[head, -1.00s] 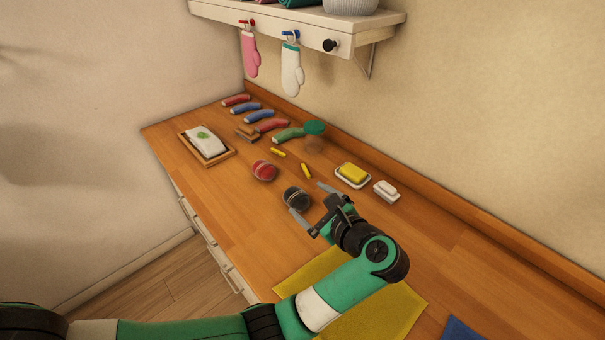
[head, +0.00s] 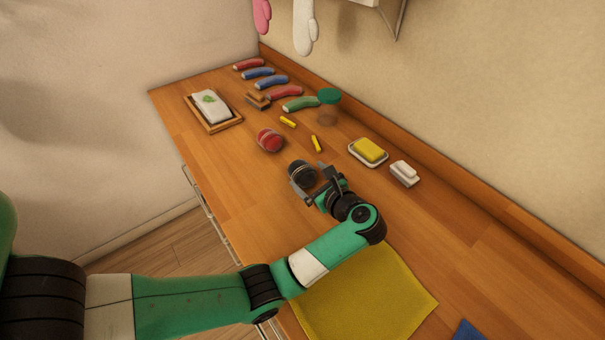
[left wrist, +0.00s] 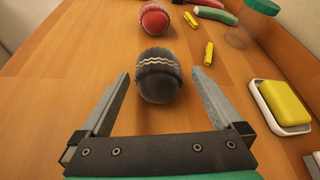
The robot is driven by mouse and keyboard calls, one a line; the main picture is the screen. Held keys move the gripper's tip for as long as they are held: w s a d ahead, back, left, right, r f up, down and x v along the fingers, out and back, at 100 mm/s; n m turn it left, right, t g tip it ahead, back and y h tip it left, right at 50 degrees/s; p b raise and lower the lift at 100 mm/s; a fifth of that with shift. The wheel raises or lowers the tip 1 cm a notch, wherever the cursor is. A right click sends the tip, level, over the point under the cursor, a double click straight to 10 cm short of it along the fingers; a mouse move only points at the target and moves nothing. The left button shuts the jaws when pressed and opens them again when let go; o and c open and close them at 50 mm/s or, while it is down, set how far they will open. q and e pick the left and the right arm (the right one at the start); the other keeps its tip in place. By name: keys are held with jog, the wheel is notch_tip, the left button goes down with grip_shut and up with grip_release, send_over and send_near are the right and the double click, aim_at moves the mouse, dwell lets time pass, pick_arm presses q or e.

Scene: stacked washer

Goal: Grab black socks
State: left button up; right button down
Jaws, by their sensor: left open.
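The black socks (head: 302,173) are a rolled ball with pale wavy stripes, resting on the wooden counter. They also show in the left wrist view (left wrist: 158,76), upper middle. My left gripper (head: 314,181) is open, with its fingers low over the counter. In the left wrist view the gripper (left wrist: 161,88) has one finger on each side of the socks; the ball lies between and slightly beyond the fingertips. I cannot tell whether a finger touches it. My right gripper is not in view.
A red sock ball (head: 270,139) lies beyond the black one. Two yellow sticks (head: 316,144), a yellow sponge on a white dish (head: 368,151) and white soap (head: 404,173) lie around. A yellow cloth (head: 365,295) is at the front.

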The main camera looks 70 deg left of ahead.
aim_at(302, 173)
pick_arm(q)
jog(key=x, duration=0.4)
jog(key=shift+s+a+f+b, duration=0.15)
jog(key=shift+f+b, duration=0.15)
jog(key=shift+b, duration=0.05)
jog(key=shift+a+f, duration=0.1)
jog(key=shift+a, duration=0.35)
jog(key=c, duration=1.1)
